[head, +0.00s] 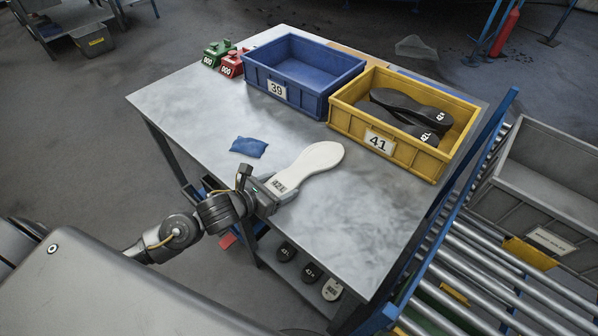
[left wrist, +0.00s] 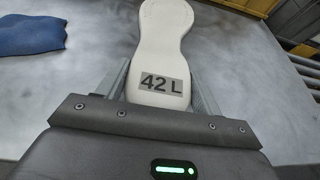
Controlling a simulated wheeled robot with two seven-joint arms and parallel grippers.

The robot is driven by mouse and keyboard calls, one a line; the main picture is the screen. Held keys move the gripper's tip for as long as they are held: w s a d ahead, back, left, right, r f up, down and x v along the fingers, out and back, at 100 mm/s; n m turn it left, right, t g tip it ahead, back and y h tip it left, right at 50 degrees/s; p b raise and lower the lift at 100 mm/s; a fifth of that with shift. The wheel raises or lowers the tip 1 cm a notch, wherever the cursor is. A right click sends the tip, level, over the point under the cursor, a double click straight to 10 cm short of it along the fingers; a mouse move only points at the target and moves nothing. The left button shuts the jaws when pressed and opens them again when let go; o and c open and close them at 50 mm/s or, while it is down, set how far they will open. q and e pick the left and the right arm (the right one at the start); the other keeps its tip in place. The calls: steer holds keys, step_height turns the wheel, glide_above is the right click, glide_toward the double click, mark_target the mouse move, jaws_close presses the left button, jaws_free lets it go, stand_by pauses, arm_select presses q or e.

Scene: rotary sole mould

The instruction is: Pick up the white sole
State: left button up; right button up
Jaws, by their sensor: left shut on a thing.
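The white sole (head: 315,161) is over the grey metal table (head: 190,105), its wide end pointing away from me. Its heel end carries a label that reads 42 L in the left wrist view (left wrist: 160,50). My left gripper (head: 277,189) is shut on the heel end, with one finger along each side in the left wrist view (left wrist: 160,95). I cannot tell whether the sole touches the table or is slightly above it. My right gripper is not in view.
A blue cloth (head: 249,147) lies left of the sole. An empty blue bin (head: 290,98) marked 39 and a yellow bin (head: 345,118) marked 41, holding black soles (head: 412,107), stand behind. Green (head: 216,55) and red (head: 231,65) counters sit at the back left. A roller conveyor (head: 470,262) runs at right.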

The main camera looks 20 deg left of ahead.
arm_select(q)
steer(key=shift+r, duration=0.15)
steer(key=shift+r, duration=0.25)
step_height(320, 180, up, 2)
steer(key=shift+r+b, duration=0.1)
steer(key=shift+b, duration=0.2)
steer(key=s+a+r, duration=0.4)
steer(key=a+r, duration=0.6)
steer(key=a, duration=0.3)
steer(key=shift+s, duration=0.4)
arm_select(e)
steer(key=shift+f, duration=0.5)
arm_select(q)
steer(key=shift+a, duration=0.1)
